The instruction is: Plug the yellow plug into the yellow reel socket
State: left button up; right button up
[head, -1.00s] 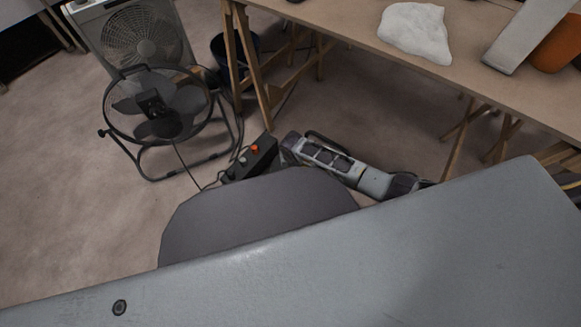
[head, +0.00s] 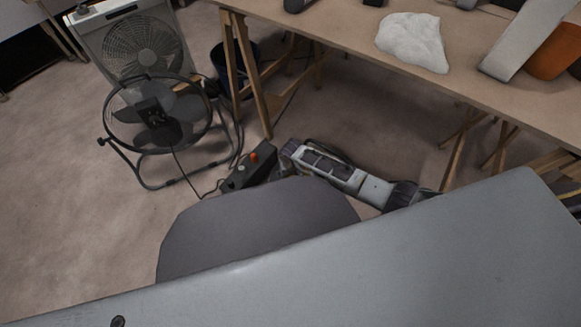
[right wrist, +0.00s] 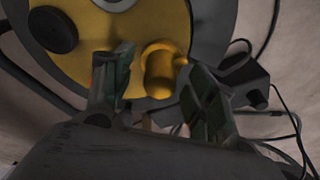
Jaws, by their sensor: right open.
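In the right wrist view a yellow reel face (right wrist: 100,45) with a grey rim fills the upper part. A round yellow piece (right wrist: 160,68) stands out from its lower right. I take it for the yellow plug at the reel, but cannot tell where plug ends and socket begins, or how far in it sits. My right gripper (right wrist: 155,88) is open, with one finger on each side of this piece and a visible gap to the right finger. In the head view the reel and my right gripper's fingers are hidden. My left gripper is not in view.
A dark box (head: 248,168) with an orange knob lies on the floor by my right forearm; cables run near it. A black floor fan (head: 155,115) and a white box fan (head: 143,45) stand left. A workbench (head: 335,28) on trestles is behind. Floor at left is clear.

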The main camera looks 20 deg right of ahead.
notch_tip(320, 180, up, 11)
jog(key=s, duration=0.1)
jog(key=shift+s+a, duration=0.15)
jog(key=shift+s, duration=0.15)
dwell(0.6)
dwell(0.7)
